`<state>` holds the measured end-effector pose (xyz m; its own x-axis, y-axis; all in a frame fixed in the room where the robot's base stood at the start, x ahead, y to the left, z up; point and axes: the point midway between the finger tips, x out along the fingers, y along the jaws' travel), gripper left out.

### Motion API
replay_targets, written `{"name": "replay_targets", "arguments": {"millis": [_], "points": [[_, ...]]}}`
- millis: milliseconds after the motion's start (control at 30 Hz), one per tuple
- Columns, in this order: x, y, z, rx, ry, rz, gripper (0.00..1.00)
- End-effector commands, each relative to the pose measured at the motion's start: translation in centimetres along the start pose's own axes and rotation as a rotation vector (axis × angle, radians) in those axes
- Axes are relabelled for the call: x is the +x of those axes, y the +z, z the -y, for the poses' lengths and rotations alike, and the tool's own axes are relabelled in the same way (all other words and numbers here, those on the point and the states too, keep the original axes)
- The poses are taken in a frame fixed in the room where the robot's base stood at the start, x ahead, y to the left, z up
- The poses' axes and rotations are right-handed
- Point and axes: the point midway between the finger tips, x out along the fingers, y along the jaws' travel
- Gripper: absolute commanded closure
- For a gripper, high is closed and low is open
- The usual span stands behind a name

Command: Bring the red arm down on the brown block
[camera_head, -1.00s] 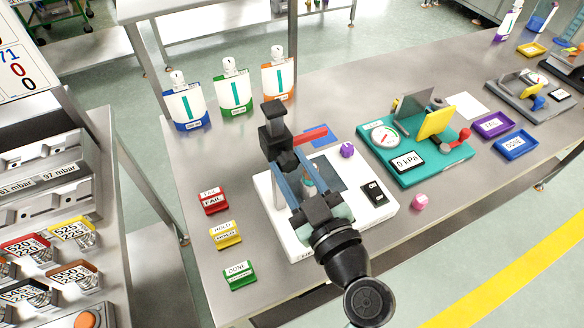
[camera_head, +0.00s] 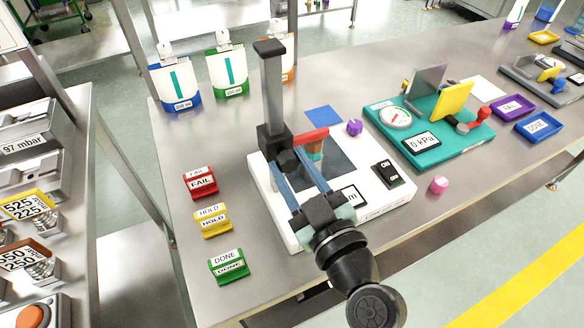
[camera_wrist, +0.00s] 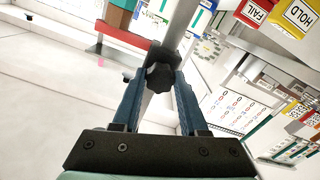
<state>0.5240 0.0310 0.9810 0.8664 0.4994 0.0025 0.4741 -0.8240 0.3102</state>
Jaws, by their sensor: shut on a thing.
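A white stand (camera_head: 385,208) carries an upright grey column (camera_head: 272,95). A black carriage (camera_head: 275,142) sits low on the column, and the red arm (camera_head: 311,135) reaches right from it. The brown block (camera_head: 315,147) stands directly under the red arm, with a teal part beside the brown; whether arm and block touch is unclear. My gripper (camera_head: 290,168) is shut on the black knob (camera_head: 288,158) of the carriage. In the wrist view, its blue fingers hold the knob (camera_wrist: 160,77), with the red arm (camera_wrist: 122,37) and teal part (camera_wrist: 118,17) at upper left.
Red, yellow and green label blocks (camera_head: 212,221) stand left of the stand. A purple knob (camera_head: 354,127), black ON switch (camera_head: 387,173) and pink piece (camera_head: 438,185) are to the right. A teal gauge fixture (camera_head: 440,160) stands farther right, and pouches (camera_head: 228,75) stand behind.

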Motion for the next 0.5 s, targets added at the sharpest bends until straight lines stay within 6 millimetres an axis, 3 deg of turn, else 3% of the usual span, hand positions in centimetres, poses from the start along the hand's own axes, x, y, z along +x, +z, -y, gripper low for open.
{"name": "replay_targets", "arguments": {"millis": [233,267,400,500], "points": [[-0.05,0.27,0.08,0.003,-0.002,0.007,1.00],[-0.05,0.28,0.08,0.003,-0.002,0.007,0.56],[-0.04,0.23,0.08,0.002,-0.002,0.006,0.30],[-0.03,0.18,0.06,0.002,-0.002,0.005,0.27]]}}
